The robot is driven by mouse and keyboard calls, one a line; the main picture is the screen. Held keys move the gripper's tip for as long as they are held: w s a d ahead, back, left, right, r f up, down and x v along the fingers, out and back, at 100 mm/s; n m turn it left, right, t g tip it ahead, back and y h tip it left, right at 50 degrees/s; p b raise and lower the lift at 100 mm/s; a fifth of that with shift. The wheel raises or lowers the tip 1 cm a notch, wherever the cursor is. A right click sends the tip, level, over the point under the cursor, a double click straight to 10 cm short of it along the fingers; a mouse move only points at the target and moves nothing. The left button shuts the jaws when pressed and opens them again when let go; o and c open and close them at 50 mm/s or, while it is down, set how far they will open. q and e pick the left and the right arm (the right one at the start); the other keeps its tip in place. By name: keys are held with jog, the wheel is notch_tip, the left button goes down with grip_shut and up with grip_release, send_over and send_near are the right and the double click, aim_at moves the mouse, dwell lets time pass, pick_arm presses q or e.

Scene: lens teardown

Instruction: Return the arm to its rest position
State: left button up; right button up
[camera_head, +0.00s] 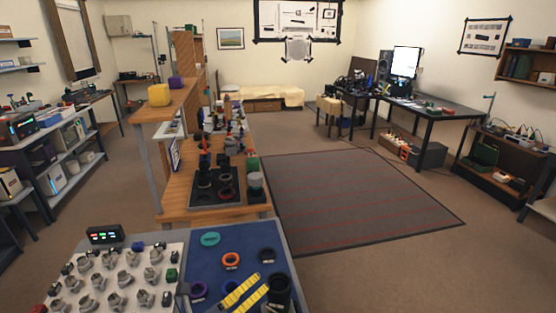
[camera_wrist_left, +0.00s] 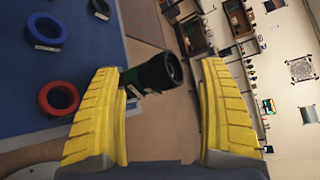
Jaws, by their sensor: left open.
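My left gripper (camera_head: 261,283) shows its two yellow fingers over the blue mat at the front of the head view. In the left wrist view my left gripper (camera_wrist_left: 158,95) is open, with a clear gap between its fingers. A black lens cylinder (camera_head: 279,290) stands just right of the fingertips. In the left wrist view the black lens (camera_wrist_left: 155,72) appears beyond the gap, apart from both fingers. My right gripper is not in view.
A white board with several grey knobs (camera_head: 125,278) lies left. A wooden bench (camera_head: 180,195) with parts stands behind.

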pick_arm(q)
jog(key=s+a+f+n+g+y, duration=0.3)
jog(key=s+a+f+n+y, duration=0.3)
jog(key=s+a+f+n, duration=0.5)
jog(key=s+a+f+n+g+y, duration=0.2)
jog(key=s+a+f+n+y, duration=0.6)
jog(key=a+n, duration=0.45)
jog(key=s+d+f+g+h, duration=0.1)
jog(key=d+f+g+h, duration=0.15)
jog(key=f, duration=1.35)
jog(key=s+d+f+g+h, duration=0.1)
jog(key=d+f+h, duration=0.15)
jog(key=f, duration=1.25)
jog(key=s+f+n+g+h, duration=0.1)
jog(key=s+f+n+g, duration=0.1)
jog(key=s+f, duration=1.8)
jog(key=shift+s+n, duration=0.2)
jog(key=shift+n, duration=0.25)
jog(key=shift+d+f+g, duration=0.1)
jog(key=shift+g, duration=0.15)
